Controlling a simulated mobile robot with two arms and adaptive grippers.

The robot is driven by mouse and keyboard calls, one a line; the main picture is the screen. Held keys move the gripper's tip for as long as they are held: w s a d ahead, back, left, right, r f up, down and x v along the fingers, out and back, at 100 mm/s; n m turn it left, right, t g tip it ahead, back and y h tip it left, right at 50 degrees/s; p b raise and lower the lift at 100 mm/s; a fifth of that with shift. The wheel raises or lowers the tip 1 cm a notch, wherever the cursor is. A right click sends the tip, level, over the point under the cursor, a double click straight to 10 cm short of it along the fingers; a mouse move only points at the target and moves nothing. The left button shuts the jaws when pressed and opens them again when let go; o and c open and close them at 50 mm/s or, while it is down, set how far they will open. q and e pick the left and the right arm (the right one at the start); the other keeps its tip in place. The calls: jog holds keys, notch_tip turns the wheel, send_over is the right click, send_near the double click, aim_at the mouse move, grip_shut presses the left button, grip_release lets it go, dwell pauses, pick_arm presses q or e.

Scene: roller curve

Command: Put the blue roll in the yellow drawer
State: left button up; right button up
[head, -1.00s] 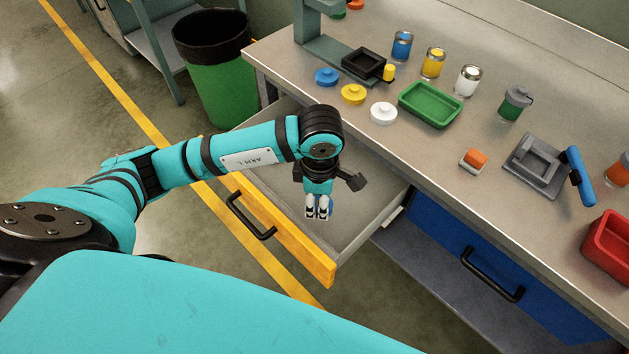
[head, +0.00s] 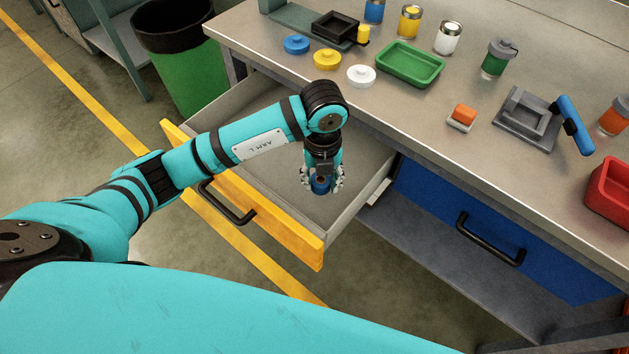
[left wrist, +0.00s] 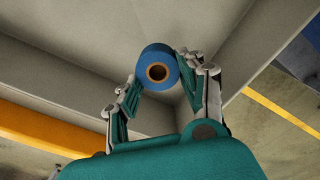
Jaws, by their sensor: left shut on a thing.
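The yellow drawer (head: 273,235) is pulled out from under the worktop, and its grey inside looks bare. My left gripper (head: 321,184) is over the open drawer, toward its right side. It is shut on the blue roll (head: 321,186), which shows between its fingertips. In the left wrist view the blue roll (left wrist: 158,68) has a brown core with a dark hole, and the fingers of the left gripper (left wrist: 158,80) hold it from both sides. The drawer's grey walls show behind it. I cannot tell how far the roll is above the drawer floor. My right gripper is not in view.
The worktop (head: 420,125) holds a green tray (head: 410,64), several lids and jars, a grey fixture with a blue handle (head: 575,125) and a red bin (head: 610,187). A closed blue drawer (head: 480,225) is to the right. A green bin (head: 185,75) stands behind the yellow drawer.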

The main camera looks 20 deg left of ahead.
aim_at(321, 201)
pick_arm(q)
jog(key=shift+f, duration=2.7)
jog(key=shift+f, duration=0.2)
jog(key=o, duration=1.1)
jog(key=shift+r, duration=0.1)
notch_tip(321, 201, up, 12)
jog(key=shift+r, duration=0.15)
